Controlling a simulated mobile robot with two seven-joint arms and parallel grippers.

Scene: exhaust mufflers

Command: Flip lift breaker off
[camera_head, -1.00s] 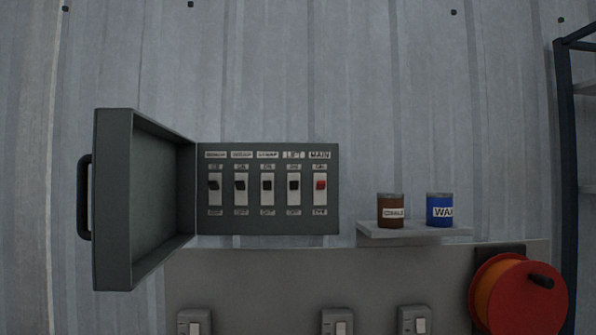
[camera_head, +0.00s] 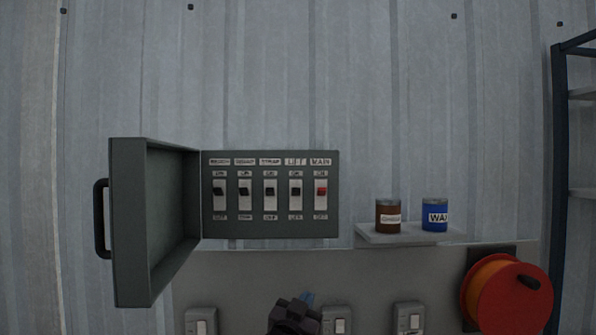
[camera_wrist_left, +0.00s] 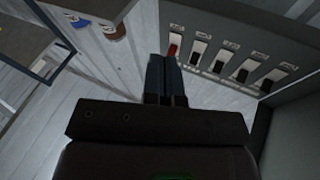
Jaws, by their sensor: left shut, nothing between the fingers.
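The open grey breaker panel (camera_head: 270,229) hangs on the wall with a row of switches. The LIFT breaker (camera_head: 295,191) is second from the right, next to the red MAIN switch (camera_head: 321,191). Its dark toggle sits in the upper half of its slot, towards the ON label. My left gripper (camera_head: 307,298) shows at the bottom of the head view, below the panel. In the left wrist view its fingers (camera_wrist_left: 166,58) are shut and empty. They overlap the picture near the red switch and the LIFT breaker (camera_wrist_left: 198,50); contact cannot be told.
The panel door (camera_head: 155,220) stands open to the left. A small shelf (camera_head: 410,238) holds a brown can (camera_head: 388,216) and a blue can (camera_head: 435,215). A red hose reel (camera_head: 508,300) is at the lower right. Wall switches (camera_head: 337,321) line the bottom.

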